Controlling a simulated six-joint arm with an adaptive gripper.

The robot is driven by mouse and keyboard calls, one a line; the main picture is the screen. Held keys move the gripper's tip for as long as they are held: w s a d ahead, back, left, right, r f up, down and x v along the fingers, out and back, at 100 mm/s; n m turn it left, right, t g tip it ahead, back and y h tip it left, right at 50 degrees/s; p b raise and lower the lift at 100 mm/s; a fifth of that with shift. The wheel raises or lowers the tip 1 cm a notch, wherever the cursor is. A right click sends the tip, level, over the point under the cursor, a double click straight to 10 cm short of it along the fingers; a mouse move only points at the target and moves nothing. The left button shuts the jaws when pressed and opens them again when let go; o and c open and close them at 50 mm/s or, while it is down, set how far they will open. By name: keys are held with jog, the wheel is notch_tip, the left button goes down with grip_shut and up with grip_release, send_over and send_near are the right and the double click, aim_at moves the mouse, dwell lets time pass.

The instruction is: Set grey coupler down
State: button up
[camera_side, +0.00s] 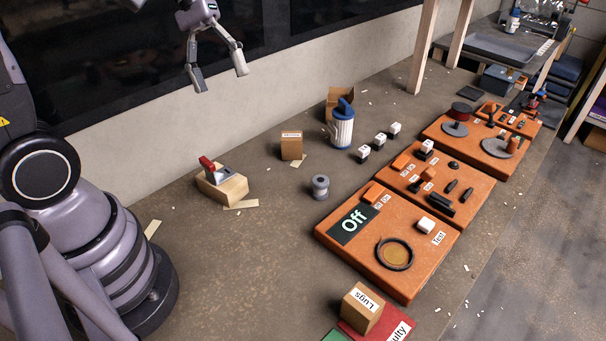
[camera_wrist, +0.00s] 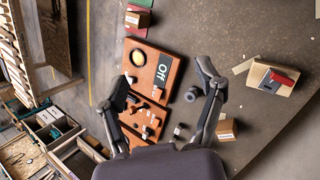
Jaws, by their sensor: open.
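The grey coupler (camera_side: 320,187) is a small grey spool-shaped part standing upright on the brown bench, left of the orange panel marked "Off". In the wrist view the coupler (camera_wrist: 191,95) shows small and far below, close to the inner side of the right finger. My gripper (camera_side: 221,80) is high above the bench at the upper left of the side view. Its two fingers are spread wide with nothing between them, and it is well apart from the coupler. The open fingers (camera_wrist: 166,80) also frame the wrist view.
A wooden block with a red-handled clamp (camera_side: 222,184), a small cardboard box (camera_side: 291,146) and a blue-white canister (camera_side: 342,128) stand around the coupler. Orange panels (camera_side: 335,237) line the right side. Bare bench lies left of the coupler.

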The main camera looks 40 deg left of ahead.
jog(key=s+a+r+m+t+y, duration=0.5)
jog(key=s+a+t+y, duration=0.1)
jog(key=s, duration=0.4)
jog(key=shift+s+a+t, duration=0.15)
jog(key=shift+t, duration=0.15)
dwell(0.7)
